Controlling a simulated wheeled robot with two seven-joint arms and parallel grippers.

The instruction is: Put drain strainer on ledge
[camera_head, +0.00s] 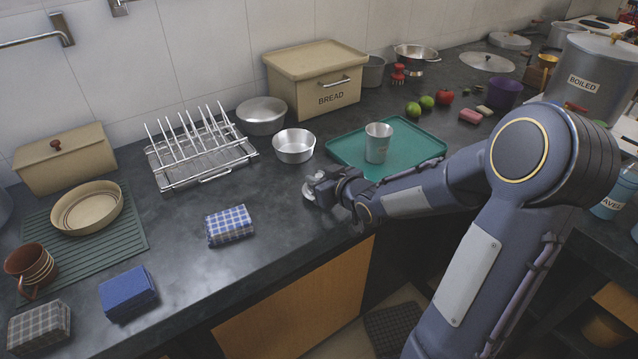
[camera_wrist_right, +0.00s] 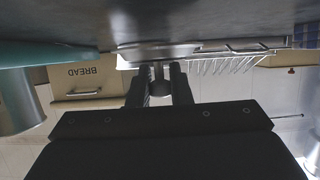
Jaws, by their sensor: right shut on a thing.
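My right gripper (camera_head: 322,187) is low over the dark counter, near its front edge, shut on a small pale metal thing that looks like the drain strainer (camera_head: 309,193). The fingers hide much of it, and I cannot tell whether it touches the counter. No separate ledge can be told apart from the counter (camera_head: 280,235). My left gripper is not in view.
A metal bowl (camera_head: 294,146) and a wire dish rack (camera_head: 200,155) stand behind and left of the gripper. A green tray (camera_head: 345,146) with a steel cup (camera_head: 378,143) is to the right. A checked cloth (camera_head: 229,226) lies front left. Bare counter surrounds the gripper.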

